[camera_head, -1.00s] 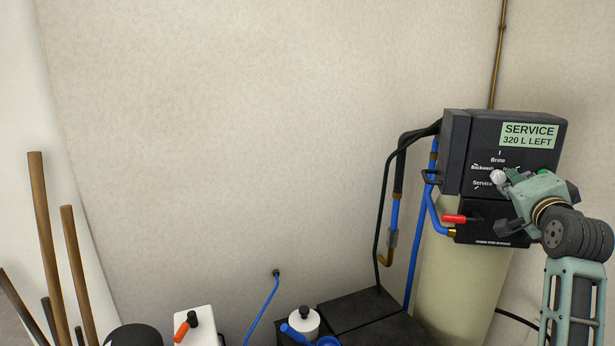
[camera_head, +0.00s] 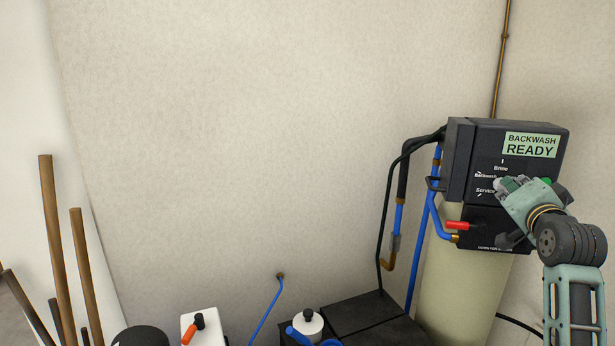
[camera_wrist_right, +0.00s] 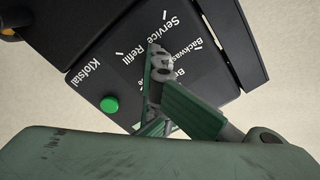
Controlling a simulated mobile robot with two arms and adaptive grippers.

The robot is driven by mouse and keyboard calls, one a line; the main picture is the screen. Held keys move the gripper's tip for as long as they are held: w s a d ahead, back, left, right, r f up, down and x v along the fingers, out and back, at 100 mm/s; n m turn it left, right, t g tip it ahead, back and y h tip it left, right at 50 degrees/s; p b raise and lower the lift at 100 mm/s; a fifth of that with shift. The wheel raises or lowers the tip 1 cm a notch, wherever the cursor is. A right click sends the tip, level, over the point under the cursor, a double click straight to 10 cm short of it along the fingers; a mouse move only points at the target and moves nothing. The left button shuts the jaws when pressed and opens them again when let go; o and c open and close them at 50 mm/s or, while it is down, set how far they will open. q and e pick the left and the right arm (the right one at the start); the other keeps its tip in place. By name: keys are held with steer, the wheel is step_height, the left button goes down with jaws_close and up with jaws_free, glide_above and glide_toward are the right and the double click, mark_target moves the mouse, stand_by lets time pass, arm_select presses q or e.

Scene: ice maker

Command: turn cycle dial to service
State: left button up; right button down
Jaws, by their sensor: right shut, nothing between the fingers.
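The dark control head (camera_head: 475,150) is on top of the pale tank at the right. Its display (camera_head: 532,145) reads "BACKWASH READY". Printed labels such as Brine, Backwash and Service surround the cycle dial, which my right gripper (camera_head: 505,187) mostly covers in the head view. In the right wrist view, the Service label (camera_wrist_right: 163,27) is clear, and my right fingers (camera_wrist_right: 158,72) are in front of the dial area. The right gripper is shut with nothing between its fingers. I cannot tell whether it touches the dial or where the dial points. My left gripper is not in view.
A green button (camera_wrist_right: 109,105) sits beside the labels. A red-handled lever (camera_head: 457,225) sticks out below the panel. Blue and black hoses (camera_head: 386,200) run down the left side of the unit. The wall to the left is open.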

steer(key=shift+r+n+p, duration=0.1)
steer(key=shift+n+p, duration=0.2)
steer(key=shift+n, duration=1.1)
steer(key=shift+a+n, duration=0.2)
steer(key=shift+n, duration=1.2)
steer(key=shift+w+a+n, duration=0.1)
steer(key=shift+a+n, duration=0.1)
steer(key=shift+n, duration=1.2)
